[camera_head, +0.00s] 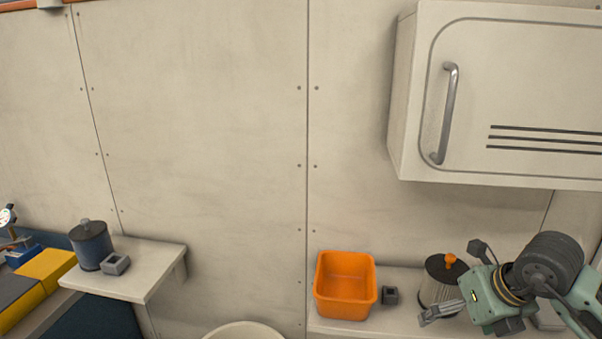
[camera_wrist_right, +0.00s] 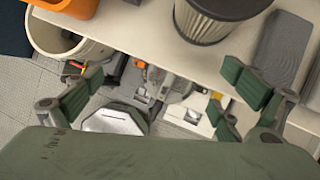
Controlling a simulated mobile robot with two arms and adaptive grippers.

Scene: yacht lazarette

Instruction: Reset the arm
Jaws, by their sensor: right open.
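My right gripper (camera_head: 430,314) is at the lower right of the head view, in front of the right shelf and partly in front of a ribbed filter canister (camera_head: 436,288) with a dark lid and orange knob. In the right wrist view my right gripper (camera_wrist_right: 160,92) has its green fingers wide apart with nothing between them. The pale shelf edge and the ribbed canister (camera_wrist_right: 208,18) lie beyond the fingers. My left gripper is not in view.
An orange bin (camera_head: 345,286) and a small grey block (camera_head: 390,295) stand on the right shelf (camera_head: 400,322). A white wall cabinet (camera_head: 500,90) hangs above. A blue canister (camera_head: 91,245) stands on the left shelf (camera_head: 150,270). Below the gripper lie several items, including a silver octagonal one (camera_wrist_right: 115,120).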

